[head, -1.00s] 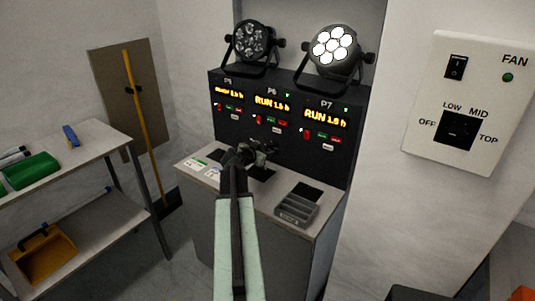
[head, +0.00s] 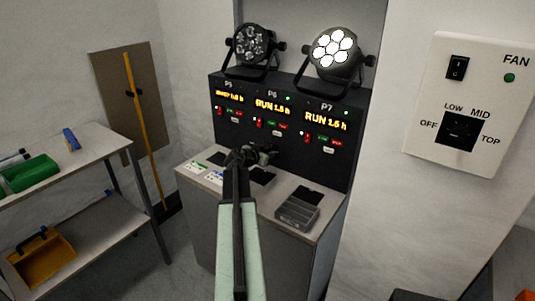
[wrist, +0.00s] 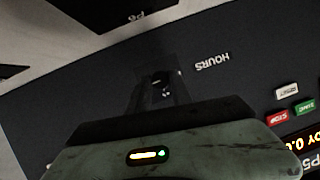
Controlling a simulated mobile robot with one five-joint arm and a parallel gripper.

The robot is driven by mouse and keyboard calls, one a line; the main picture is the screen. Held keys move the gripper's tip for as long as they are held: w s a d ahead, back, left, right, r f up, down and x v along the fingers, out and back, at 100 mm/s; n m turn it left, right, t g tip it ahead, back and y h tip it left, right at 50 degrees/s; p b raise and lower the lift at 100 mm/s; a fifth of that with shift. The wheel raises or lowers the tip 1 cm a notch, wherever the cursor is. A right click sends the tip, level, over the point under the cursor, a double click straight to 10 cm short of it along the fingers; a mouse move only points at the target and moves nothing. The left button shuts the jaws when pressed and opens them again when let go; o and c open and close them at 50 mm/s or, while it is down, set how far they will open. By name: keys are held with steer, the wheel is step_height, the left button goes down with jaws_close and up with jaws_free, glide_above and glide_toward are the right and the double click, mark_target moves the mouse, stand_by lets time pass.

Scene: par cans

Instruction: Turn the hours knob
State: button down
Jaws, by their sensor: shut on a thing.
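In the wrist view, upside down, my gripper (wrist: 163,92) is shut on the dark hours knob (wrist: 161,84), beside the HOURS label (wrist: 212,62). The fingers partly cover the knob, so its pointer is hard to read. In the head view my gripper (head: 262,156) is at the lower front of the black panel (head: 292,125), below the P5 and P6 displays, and hides the knob.
P6 (head: 272,106) and P7 (head: 325,120) displays show RUN. The right lamp (head: 334,47) is lit; the left lamp (head: 252,43) is dark. A grey tray (head: 297,214) and dark pads lie on the counter (head: 270,205). A shelf (head: 90,150) stands left, a FAN plate (head: 468,103) right.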

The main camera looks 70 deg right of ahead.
steer(key=n+g, duration=0.1)
steer(key=n, duration=0.1)
steer(key=shift+w+f+n+g+y, duration=0.1)
steer(key=shift+w+n+g+y, duration=0.1)
steer(key=shift+n+g+y, duration=0.15)
steer(key=n+g, duration=0.1)
steer(key=n+g+b, duration=0.1)
steer(key=n, duration=0.1)
steer(key=shift+w+f+g, duration=0.15)
steer(key=shift+g, duration=0.1)
steer(key=n+g+b, duration=0.1)
steer(key=n, duration=0.1)
steer(key=n+g+b, duration=0.1)
steer(key=b, duration=0.1)
steer(key=shift+w+f+n, duration=0.1)
steer(key=shift+f+n, duration=0.1)
steer(key=shift+n, duration=0.15)
steer(key=shift+r+n+g+b, duration=0.1)
steer(key=shift+n+g+b, duration=0.8)
steer(key=shift+n+b, duration=0.4)
steer(key=c, duration=1.2)
jaws_free()
steer(key=shift+d, duration=0.1)
steer(key=shift+o, duration=0.2)
